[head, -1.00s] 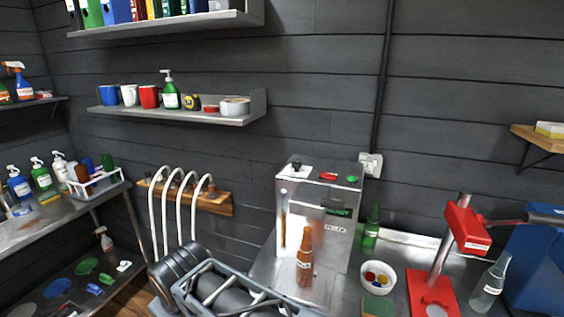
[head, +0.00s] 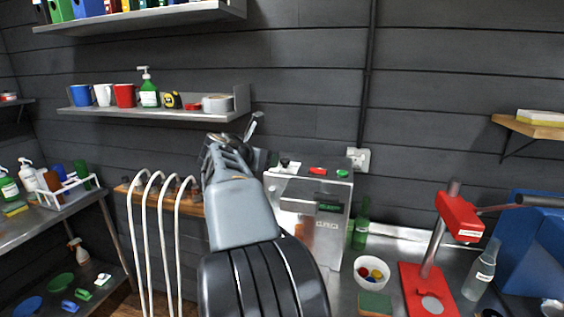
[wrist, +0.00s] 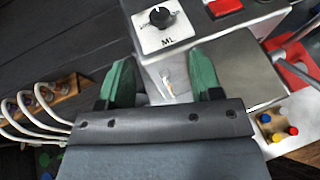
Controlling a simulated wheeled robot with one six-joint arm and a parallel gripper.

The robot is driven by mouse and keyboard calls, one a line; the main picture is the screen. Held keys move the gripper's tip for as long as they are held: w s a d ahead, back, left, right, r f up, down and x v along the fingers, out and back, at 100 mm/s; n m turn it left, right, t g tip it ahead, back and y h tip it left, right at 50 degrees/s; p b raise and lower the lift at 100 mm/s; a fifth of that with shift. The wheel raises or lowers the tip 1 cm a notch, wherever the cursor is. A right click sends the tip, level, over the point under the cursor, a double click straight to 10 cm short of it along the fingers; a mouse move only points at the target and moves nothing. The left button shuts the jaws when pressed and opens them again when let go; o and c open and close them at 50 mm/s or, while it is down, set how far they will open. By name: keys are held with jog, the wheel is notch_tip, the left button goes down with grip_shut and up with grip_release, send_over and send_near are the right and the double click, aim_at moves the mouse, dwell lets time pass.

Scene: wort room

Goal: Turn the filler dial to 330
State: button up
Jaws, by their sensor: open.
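The filler (head: 338,228) is a steel box on the bench, partly hidden by my arm in the head view. Its dial (wrist: 160,16) is a black round knob on a white plate marked ML, at the top of the wrist view. The dial also shows small in the head view (head: 285,163). I cannot read the number it points at. My gripper (wrist: 162,80) is open, with its two green fingers apart and nothing between them. In the wrist view the fingers are below the dial, apart from it. In the head view my gripper (head: 236,138) is left of the dial.
A red button (wrist: 225,7) sits beside the dial, and a green button (head: 342,173) is farther right. White hoses (head: 160,225) hang left of the filler. A green bottle (head: 361,225), a bowl of caps (head: 371,271) and a red capper (head: 428,275) stand right. A shelf (head: 160,110) is above left.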

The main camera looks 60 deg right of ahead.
aim_at(283, 160)
jog(key=p+x, duration=0.1)
jog(key=x, duration=1)
jog(key=shift+d+f+p, duration=0.15)
jog(key=shift+d+p, duration=0.1)
jog(key=shift+p, duration=0.15)
jog(key=shift+c, duration=0.2)
jog(key=c, duration=0.8)
jog(key=shift+w, duration=0.1)
jog(key=shift+c, duration=0.2)
